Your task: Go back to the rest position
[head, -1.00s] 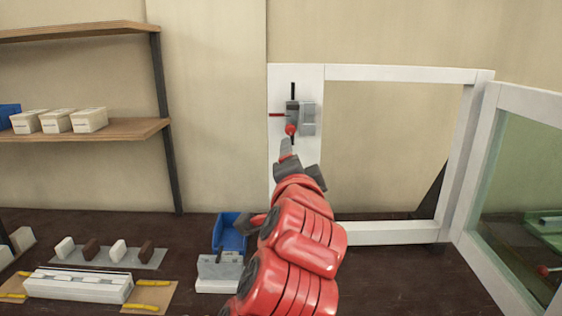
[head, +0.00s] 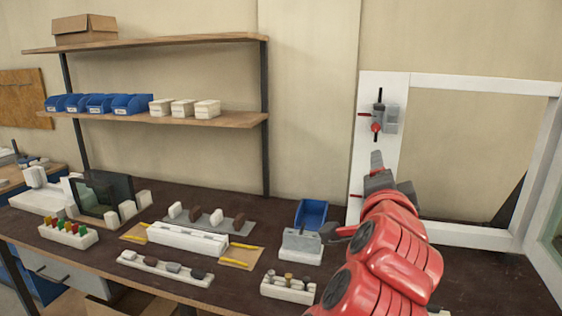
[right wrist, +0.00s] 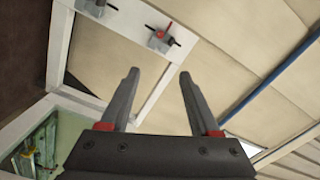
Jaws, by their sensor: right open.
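My right gripper (head: 378,172) is open and empty in the head view, at the end of the red arm that reaches up from the bottom right. It appears just below the grey clamp with a red knob (head: 389,120), on the left post of the white frame (head: 368,88). In the right wrist view, the open jaws of the right gripper (right wrist: 158,78) have nothing between them. The clamp (right wrist: 160,40) shows beyond them, apart from the fingers. My left gripper is not in view.
The dark bench (head: 335,275) holds a blue bin (head: 311,213), a white block fixture (head: 188,239) and several small trays, left of my arm. Shelves (head: 232,119) with blue bins and pale boxes are at the back left. The frame stands close to my right arm.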

